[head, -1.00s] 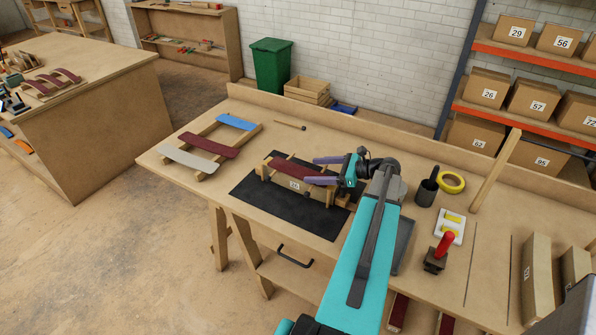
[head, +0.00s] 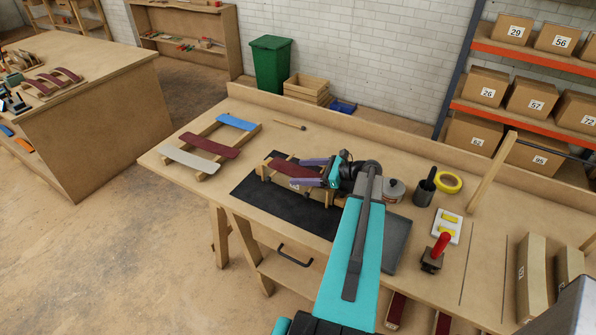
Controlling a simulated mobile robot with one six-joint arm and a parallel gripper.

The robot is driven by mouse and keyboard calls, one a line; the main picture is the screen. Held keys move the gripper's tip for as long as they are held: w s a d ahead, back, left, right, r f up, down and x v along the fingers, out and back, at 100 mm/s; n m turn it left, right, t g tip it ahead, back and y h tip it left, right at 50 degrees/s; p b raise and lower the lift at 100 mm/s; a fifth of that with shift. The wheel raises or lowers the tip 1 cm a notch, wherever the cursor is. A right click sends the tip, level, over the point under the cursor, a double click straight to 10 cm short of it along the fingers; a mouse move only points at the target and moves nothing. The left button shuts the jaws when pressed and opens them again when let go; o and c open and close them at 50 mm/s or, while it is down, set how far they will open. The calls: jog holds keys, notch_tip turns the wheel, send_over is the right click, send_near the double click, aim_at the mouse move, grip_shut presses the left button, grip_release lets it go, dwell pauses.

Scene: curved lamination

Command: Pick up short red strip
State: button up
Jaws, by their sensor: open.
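A dark red strip (head: 283,166) lies on the wooden curved form (head: 264,172) on the black mat. Another dark red strip (head: 209,145) lies on the wooden rack at the left, between a blue strip (head: 235,122) and a pale strip (head: 190,161). I cannot tell by length which one the task means. My gripper (head: 296,172) is open, its two purple fingers pointing left over the form, one on the far side and one on the near side of the strip there. Its right end is hidden by the fingers and wrist. I cannot tell whether they touch it.
The black mat (head: 270,215) lies under the form. To the right are a metal tin (head: 393,190), a dark cup (head: 424,193), yellow tape (head: 448,182) and a red-handled tool (head: 436,252). A pencil-like stick (head: 289,125) lies behind. The table's front left is clear.

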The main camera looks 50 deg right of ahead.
aim_at(304, 174)
dwell(0.4)
jog(key=c, duration=1.2)
jog(key=shift+r, duration=0.1)
jog(key=shift+r+b, duration=0.5)
jog(key=shift+r, duration=0.1)
jog(key=shift+s+a+r+b, duration=0.1)
jog(key=shift+s+r+b, duration=0.15)
jog(key=shift+r, duration=0.25)
jog(key=shift+s+a+r+b, duration=0.1)
jog(key=shift+s+r+b, duration=0.05)
jog(key=shift+r+b, duration=0.3)
jog(key=s+a+r+b, duration=0.1)
jog(key=s+a, duration=0.1)
jog(key=s, duration=0.5)
jog(key=s+a+b, duration=0.2)
jog(key=s+a, duration=0.1)
jog(key=s, duration=0.4)
jog(key=shift+a+r+b, duration=0.3)
jog(key=shift+a+r, duration=0.05)
